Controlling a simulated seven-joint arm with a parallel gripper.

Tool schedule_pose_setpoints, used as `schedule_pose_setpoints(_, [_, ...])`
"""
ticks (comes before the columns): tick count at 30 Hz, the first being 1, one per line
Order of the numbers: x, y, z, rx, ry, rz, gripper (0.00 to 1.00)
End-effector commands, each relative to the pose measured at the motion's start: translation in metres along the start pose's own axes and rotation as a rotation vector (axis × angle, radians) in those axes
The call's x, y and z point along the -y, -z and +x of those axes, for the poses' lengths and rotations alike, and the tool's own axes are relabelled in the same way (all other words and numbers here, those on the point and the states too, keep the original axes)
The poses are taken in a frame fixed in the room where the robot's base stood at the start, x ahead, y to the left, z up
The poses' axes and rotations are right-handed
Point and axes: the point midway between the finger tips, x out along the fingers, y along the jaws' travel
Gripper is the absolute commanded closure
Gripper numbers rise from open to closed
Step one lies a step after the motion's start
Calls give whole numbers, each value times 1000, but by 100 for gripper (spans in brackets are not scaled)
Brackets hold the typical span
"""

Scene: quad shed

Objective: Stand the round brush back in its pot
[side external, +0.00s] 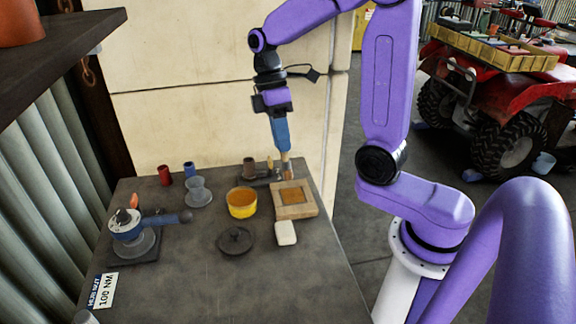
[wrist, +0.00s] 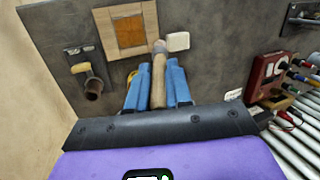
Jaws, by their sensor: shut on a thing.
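My gripper (side external: 283,150) is above the back right of the dark table, pointing down. Its two blue fingers (wrist: 158,85) are shut on the round brush (wrist: 158,72), which has a tan wooden shaft and a greyish end. In the side view the brush (side external: 287,168) hangs almost upright below the fingers, beside the wooden board. Whether its lower end touches anything is unclear. A yellow pot (side external: 241,203) with an orange inside stands to the left of the board. A small brown cylinder (side external: 249,167) stands behind it on a dark plate. Which one is the brush's pot is not certain.
The wooden board (side external: 310,205) has an orange square. A white block (side external: 286,233) and a dark round lid (side external: 235,241) lie in front. A grey funnel-like cup (side external: 198,192), red and blue cylinders, and a blue-handled device (side external: 127,227) stand left. The front table is clear.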

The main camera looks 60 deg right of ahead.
Motion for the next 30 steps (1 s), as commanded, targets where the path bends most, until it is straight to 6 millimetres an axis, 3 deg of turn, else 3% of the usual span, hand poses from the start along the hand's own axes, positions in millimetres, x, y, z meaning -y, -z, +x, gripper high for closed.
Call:
schedule_pose_setpoints(5, [-18,31,-11,2,-57,-63,100])
schedule_pose_setpoints(12, [-52,107,-31,-3,-189,-202,100])
schedule_pose_setpoints(18, [-68,163,-40,-13,-281,-299,100])
schedule_pose_setpoints(24, [-74,194,-44,-22,-330,-348,100])
schedule_pose_setpoints(30, [-76,200,-40,-22,-338,-358,100])
